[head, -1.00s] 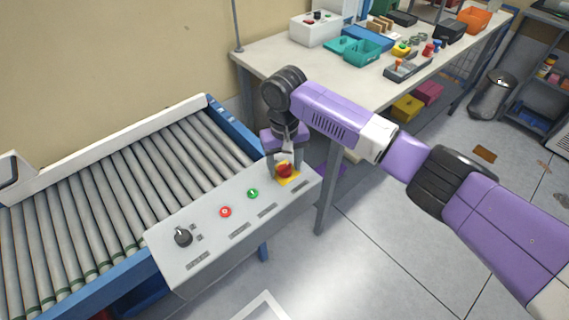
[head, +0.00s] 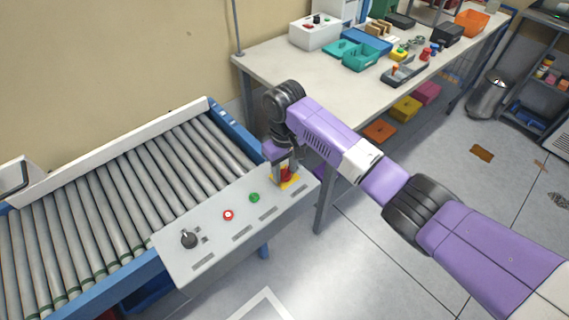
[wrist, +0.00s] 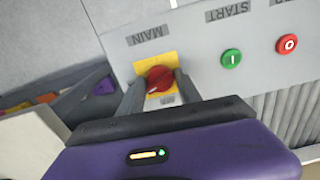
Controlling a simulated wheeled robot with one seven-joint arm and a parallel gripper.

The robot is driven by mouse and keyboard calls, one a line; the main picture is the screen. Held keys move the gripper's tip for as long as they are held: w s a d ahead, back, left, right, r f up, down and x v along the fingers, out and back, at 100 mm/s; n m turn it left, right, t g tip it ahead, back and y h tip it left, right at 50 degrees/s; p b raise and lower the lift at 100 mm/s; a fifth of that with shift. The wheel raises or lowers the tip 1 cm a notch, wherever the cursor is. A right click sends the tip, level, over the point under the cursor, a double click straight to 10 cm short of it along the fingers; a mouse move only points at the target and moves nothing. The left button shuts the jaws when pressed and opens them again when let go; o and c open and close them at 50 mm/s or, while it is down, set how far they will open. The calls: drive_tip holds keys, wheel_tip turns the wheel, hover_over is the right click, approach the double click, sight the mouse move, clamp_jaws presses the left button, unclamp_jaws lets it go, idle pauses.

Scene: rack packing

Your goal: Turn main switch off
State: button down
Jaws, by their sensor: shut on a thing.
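The main switch is a red rotary knob (wrist: 158,78) on a yellow plate (wrist: 172,59), beside a "MAIN" label in the wrist view. The knob's ridge lies slanted, from lower left to upper right there. In the head view the knob (head: 287,172) is at the far right end of the grey control panel (head: 215,222), partly hidden by my fingers. My gripper (wrist: 159,88) has one finger on each side of the knob and is shut on it. The yellow plate (head: 292,184) shows around the fingertips.
A green start button (wrist: 231,59) and a red stop button (wrist: 286,44) sit beside the switch. A black selector knob (head: 188,238) is at the panel's left end. A roller conveyor (head: 130,180) lies behind the panel, and a workbench (head: 290,72) stands beyond.

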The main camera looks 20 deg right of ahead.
sight(284, 171)
drive_tip(key=n, duration=0.3)
drive_tip(key=shift+r+n+p, duration=0.1)
drive_tip(key=shift+n+p, duration=0.3)
drive_tip(key=n, duration=0.3)
drive_tip(key=shift+n+p, duration=0.3)
drive_tip(key=n, duration=0.6)
drive_tip(key=shift+n+p, duration=0.3)
drive_tip(key=shift+w, duration=0.1)
drive_tip(key=c, duration=0.9)
unclamp_jaws()
drive_tip(key=shift+r+b, duration=0.6)
drive_tip(key=shift+r, duration=3.3)
